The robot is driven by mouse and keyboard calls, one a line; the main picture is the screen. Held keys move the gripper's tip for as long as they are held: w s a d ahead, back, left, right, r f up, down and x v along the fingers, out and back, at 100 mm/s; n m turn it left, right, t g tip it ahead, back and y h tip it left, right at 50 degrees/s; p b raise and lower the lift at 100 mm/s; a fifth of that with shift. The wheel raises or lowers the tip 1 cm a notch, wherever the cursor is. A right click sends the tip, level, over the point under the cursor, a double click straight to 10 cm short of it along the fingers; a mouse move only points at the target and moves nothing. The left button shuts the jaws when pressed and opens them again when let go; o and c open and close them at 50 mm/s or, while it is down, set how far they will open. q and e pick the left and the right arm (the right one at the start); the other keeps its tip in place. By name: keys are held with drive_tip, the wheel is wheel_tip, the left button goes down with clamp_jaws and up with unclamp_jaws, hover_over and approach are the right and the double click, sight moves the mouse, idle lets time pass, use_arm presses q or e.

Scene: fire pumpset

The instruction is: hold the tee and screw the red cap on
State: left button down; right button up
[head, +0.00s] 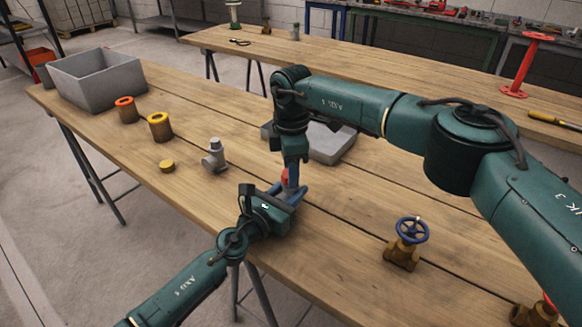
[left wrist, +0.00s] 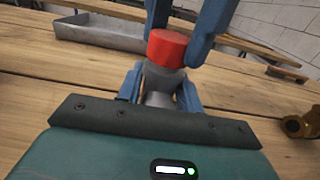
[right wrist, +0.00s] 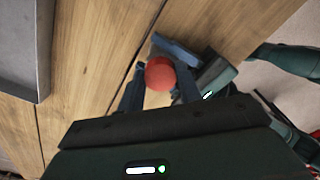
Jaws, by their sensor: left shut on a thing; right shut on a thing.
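The red cap (left wrist: 168,48) sits on the upper end of the grey tee (left wrist: 164,84), upright in the left wrist view. I cannot tell how far it is threaded. My left gripper (left wrist: 160,88) is shut on the tee from the side, above the table. My right gripper (left wrist: 182,35) comes down from above, its blue fingers shut on either side of the red cap. The red cap shows from above in the right wrist view (right wrist: 160,74) and hides most of the tee there. In the head view, the grippers (head: 288,180) meet near the table's front edge.
A second grey fitting (head: 214,158) and a yellow cap (head: 166,165) stand to the left on the wooden table.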

drive_tip(key=m, duration=0.9)
drive_tip(key=shift+s, duration=0.1)
drive_tip(key=o, duration=1)
drive_tip(key=shift+c, duration=0.2)
drive_tip(key=shift+r, duration=2.25)
